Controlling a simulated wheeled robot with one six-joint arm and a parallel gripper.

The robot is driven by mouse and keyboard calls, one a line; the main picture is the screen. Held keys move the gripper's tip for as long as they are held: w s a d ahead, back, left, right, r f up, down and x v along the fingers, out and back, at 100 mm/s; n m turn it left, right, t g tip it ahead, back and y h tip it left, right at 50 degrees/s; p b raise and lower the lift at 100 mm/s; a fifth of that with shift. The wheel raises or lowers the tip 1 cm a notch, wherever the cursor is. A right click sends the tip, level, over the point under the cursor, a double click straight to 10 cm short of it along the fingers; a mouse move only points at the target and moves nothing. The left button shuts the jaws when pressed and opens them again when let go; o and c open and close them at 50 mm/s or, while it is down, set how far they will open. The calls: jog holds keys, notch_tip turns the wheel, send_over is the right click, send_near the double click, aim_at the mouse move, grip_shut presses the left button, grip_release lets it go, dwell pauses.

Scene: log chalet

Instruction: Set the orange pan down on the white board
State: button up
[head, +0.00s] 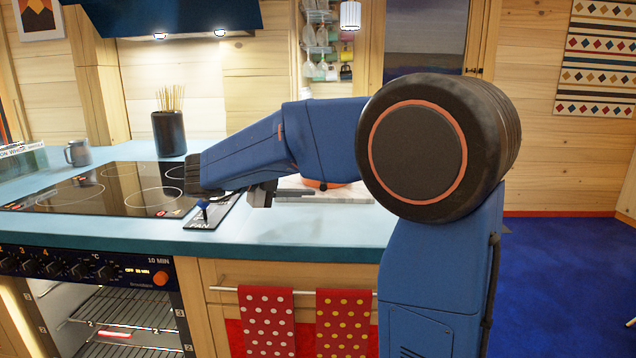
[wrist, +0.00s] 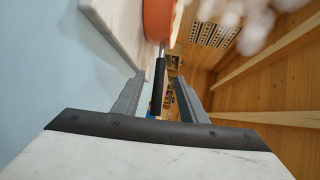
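The orange pan (wrist: 157,20) rests on the white board (wrist: 122,32), as far as the wrist view shows. Its dark handle (wrist: 171,88) points towards my gripper (wrist: 160,76). The fingers are apart, one on each side of the handle, with a gap visible on the left side. In the head view my gripper (head: 300,193) is low over the counter, at the front left of the board (head: 352,193). Only a small strip of the pan (head: 328,184) shows there; my arm hides the rest.
A black hob (head: 110,188) lies left on the blue counter (head: 300,233). A dark utensil pot (head: 169,134) and a grey mug (head: 77,152) stand behind it. Two dotted red towels (head: 266,318) hang below the counter. Counter in front of the board is clear.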

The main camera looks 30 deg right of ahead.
jog(key=v, duration=1.2)
jog(key=shift+a, duration=0.15)
